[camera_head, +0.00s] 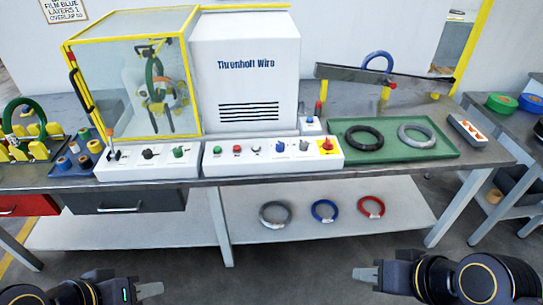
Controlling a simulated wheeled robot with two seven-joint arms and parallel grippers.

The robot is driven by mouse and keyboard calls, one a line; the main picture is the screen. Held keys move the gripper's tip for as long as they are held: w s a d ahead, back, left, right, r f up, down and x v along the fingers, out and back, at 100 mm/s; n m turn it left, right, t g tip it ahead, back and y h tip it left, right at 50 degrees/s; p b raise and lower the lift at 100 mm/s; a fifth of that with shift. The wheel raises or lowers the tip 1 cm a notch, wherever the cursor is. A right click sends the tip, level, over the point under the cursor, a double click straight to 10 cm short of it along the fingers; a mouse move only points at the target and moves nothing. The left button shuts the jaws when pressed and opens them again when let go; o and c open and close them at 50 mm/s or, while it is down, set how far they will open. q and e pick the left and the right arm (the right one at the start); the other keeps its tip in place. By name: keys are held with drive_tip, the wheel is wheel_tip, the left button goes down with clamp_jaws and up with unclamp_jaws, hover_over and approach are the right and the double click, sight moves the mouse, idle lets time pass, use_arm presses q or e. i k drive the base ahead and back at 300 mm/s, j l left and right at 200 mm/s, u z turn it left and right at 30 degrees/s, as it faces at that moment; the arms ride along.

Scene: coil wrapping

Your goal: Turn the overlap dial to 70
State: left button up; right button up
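Two white control panels stand along the front of the bench. The left panel (130,172) carries a lever (112,150), a black knob (148,153) and a green knob (179,151). The right panel (270,168) carries small buttons, a blue knob (279,146), a grey knob (304,145) and a red stop button (327,144) on yellow. Their labels and settings are too small to read, so I cannot tell which is the overlap dial. My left gripper (158,289) and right gripper (360,274) are low in front of the bench, away from the panels, with nothing visible in them.
A yellow-framed clear guard (130,80) encloses the wrapping head beside a white cabinet (246,75). A green tray (455,151) holds a black and a grey coil. Several coils lie on the lower shelf (130,228). A wall sign (64,8) mentions overlap. The floor before the bench is clear.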

sight(304, 145)
drive_tip(key=i+j+z, duration=0.15)
drive_tip(key=i+j, duration=0.75)
drive_tip(key=j, duration=0.1)
